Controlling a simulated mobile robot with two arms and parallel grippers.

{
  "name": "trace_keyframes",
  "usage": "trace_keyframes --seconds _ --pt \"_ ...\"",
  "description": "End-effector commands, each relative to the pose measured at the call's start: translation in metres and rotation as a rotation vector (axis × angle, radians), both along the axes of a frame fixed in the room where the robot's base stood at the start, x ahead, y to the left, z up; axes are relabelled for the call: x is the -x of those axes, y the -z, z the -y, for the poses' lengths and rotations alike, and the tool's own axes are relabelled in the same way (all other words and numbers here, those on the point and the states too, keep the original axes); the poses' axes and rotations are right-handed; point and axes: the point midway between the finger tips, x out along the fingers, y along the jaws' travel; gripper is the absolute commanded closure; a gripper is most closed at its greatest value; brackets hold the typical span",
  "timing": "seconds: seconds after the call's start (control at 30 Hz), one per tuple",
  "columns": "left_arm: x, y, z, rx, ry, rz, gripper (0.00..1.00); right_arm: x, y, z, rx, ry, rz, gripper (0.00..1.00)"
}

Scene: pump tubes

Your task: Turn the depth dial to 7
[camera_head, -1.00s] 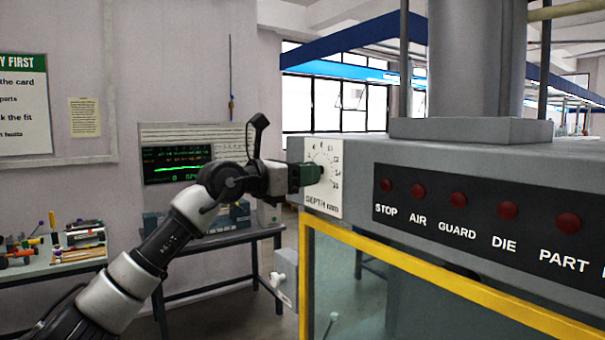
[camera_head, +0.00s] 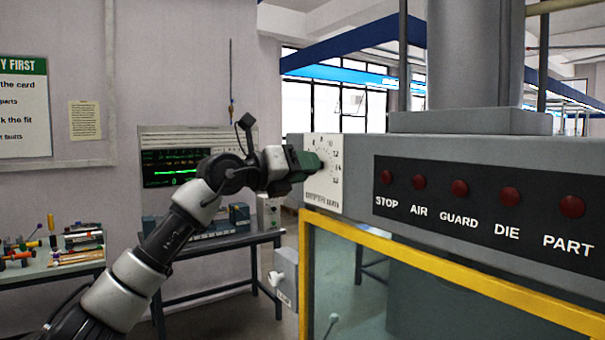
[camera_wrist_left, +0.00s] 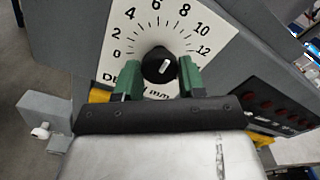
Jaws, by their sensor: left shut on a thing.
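The depth dial is a black knob (camera_wrist_left: 159,66) with a white mark, on a white scale plate (camera_head: 323,190) at the left end of the grey machine housing. The plate also shows in the left wrist view (camera_wrist_left: 208,50), with numbers from 0 to 12 visible. The white mark leans a little right of straight up, roughly toward the 6 to 8 part of the scale; I cannot read it exactly. My left gripper (camera_head: 318,162) has its green fingers on both sides of the knob and is shut on it. In the head view the gripper hides most of the knob. My right gripper is out of view.
Red buttons (camera_head: 460,188) labelled STOP, AIR, GUARD, DIE and PART line the housing. A yellow-framed guard (camera_head: 440,275) is below. A bench with a green-trace monitor (camera_head: 172,167) stands behind my arm, and a table with tools (camera_head: 50,265) is at left.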

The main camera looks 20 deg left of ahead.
Motion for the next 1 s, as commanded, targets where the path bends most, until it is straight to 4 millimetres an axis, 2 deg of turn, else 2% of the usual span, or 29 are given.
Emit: trace_keyframes --seconds 0.4,0.9,0.93,1.0 --pt "0.0004 -0.0024 -0.0012 0.144 -0.002 -0.105 0.84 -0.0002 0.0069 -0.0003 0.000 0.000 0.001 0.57" --pt "0.0006 -0.0033 -0.0014 0.160 -0.002 -0.116 0.84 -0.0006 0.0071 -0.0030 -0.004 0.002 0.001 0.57" --pt "0.0006 -0.0033 -0.0014 0.160 -0.002 -0.116 0.59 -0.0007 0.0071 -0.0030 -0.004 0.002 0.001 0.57" --pt "0.0005 -0.0033 -0.0013 0.160 -0.002 -0.116 0.48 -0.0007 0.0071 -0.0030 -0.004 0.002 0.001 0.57"
